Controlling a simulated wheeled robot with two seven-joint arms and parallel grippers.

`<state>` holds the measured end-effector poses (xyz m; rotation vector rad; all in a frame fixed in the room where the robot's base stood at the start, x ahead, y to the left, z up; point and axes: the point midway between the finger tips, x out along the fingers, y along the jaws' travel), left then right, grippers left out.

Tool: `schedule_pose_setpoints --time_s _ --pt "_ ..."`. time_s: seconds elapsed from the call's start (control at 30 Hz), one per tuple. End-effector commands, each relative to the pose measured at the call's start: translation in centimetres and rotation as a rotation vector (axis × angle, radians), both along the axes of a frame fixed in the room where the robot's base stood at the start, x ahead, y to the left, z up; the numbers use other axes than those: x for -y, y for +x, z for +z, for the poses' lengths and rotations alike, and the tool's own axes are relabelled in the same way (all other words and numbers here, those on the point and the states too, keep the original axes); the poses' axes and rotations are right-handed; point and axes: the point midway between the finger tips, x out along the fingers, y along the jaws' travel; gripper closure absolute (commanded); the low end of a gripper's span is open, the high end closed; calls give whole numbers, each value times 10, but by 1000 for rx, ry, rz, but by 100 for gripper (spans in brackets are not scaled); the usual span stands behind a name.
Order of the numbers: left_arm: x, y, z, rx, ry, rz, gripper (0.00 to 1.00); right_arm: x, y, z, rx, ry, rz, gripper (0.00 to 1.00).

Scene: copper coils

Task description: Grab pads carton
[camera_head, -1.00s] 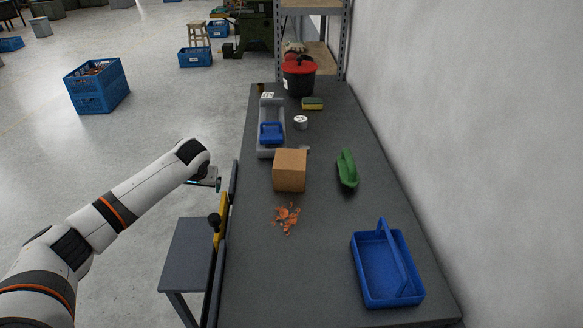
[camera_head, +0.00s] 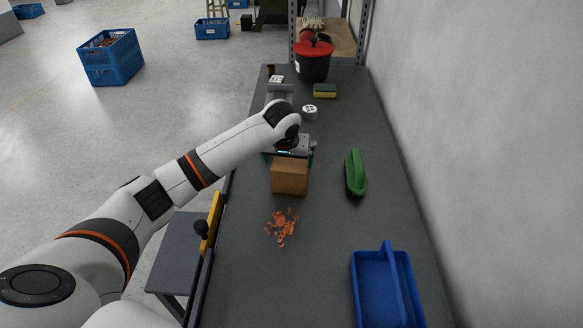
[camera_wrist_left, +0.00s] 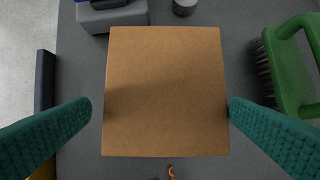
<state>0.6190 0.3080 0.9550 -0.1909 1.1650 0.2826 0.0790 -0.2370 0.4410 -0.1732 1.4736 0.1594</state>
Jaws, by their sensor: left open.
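The pads carton is a plain brown box (camera_head: 289,178) standing on the dark grey workbench in the head view. My left gripper (camera_head: 290,158) is over the carton, its fingers mostly hidden behind the carton and wrist. In the left wrist view the carton (camera_wrist_left: 166,92) fills the middle, seen from above. The two green-padded fingers (camera_wrist_left: 160,112) are spread, one on each side of the carton. The fingertips appear close to its sides; I cannot tell whether they touch. My right gripper is not seen.
A green brush (camera_head: 355,173) lies right of the carton. Copper scraps (camera_head: 282,227) lie in front of it, and a blue tray (camera_head: 365,290) is nearer. A white-topped round item (camera_head: 309,112), a sponge (camera_head: 325,90) and a red-lidded bin (camera_head: 314,62) stand behind.

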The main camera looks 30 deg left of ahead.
Motion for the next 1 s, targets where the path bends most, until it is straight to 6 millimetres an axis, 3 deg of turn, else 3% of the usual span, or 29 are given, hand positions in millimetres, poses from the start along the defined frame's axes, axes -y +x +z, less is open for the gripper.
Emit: schedule_pose_setpoints --time_s 0.17,0.5,0.8,0.87,1.0 --pt "-1 5 -13 0 0 -1 0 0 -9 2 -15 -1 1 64" --pt "-5 23 -53 0 1 0 0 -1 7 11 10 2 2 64" --pt "-5 26 -59 2 0 -2 0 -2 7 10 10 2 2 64" --pt "-6 25 -59 2 1 -2 7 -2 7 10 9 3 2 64" --pt "-6 25 -59 2 1 -1 29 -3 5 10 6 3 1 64"
